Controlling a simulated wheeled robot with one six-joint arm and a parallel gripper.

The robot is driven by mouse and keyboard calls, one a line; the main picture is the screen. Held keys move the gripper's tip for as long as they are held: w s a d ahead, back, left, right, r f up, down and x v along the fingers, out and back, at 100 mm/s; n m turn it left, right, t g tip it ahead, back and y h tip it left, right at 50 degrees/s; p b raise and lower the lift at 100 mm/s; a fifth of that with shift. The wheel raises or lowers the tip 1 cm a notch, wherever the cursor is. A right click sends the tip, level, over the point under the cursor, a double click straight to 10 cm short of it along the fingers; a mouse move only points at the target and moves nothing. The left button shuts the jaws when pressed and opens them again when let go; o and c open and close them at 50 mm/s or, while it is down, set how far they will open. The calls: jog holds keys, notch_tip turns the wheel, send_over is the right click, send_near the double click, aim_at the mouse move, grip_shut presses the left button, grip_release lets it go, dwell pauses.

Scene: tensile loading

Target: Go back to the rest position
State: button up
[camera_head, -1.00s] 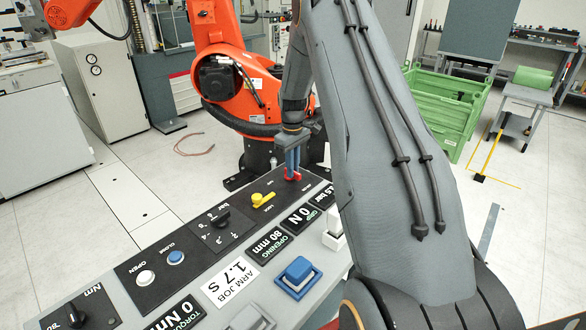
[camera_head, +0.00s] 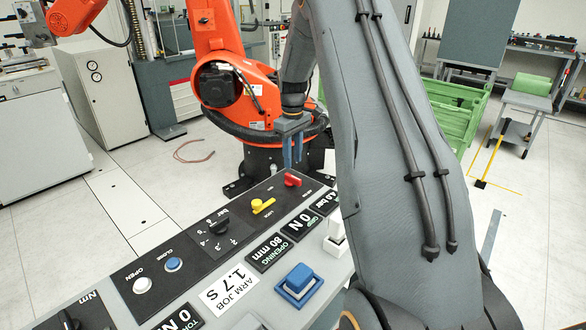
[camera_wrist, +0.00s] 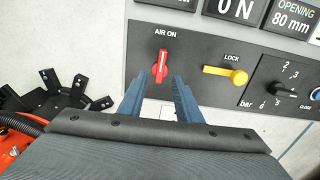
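My gripper (camera_head: 293,164) points down above the far end of a control panel (camera_head: 203,238). In the wrist view its two blue-grey fingers (camera_wrist: 158,88) stand apart with nothing held between them. The red knob (camera_head: 292,179) lies just beyond the fingertips, clear of them. In the wrist view the red knob (camera_wrist: 160,67) points along the panel's short side, under the label AIR ON. My gripper is low over the panel, and my arm is stretched out across the right half of the head view.
The panel also bears a yellow LOCK lever (camera_head: 263,205), a black bar dial (camera_head: 220,227), blue and white buttons and several displays. An orange robot arm (camera_head: 235,85) stands close behind my gripper. Green crates (camera_head: 455,115) stand at the right. Floor at left is open.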

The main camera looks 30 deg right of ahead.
jog(key=shift+r, duration=0.55)
jog(key=s+a+m, duration=0.1)
jog(key=s+a, duration=0.6)
jog(key=s, duration=0.3)
jog(key=s+a+r+m, duration=0.1)
jog(key=s+a, duration=0.6)
jog(key=s, duration=0.4)
jog(key=s+a+r+m, duration=0.1)
jog(key=s+a+m, duration=0.1)
jog(key=s+a, duration=0.5)
jog(key=s, duration=0.4)
jog(key=shift+a+r, duration=0.2)
jog(key=shift+a, duration=0.2)
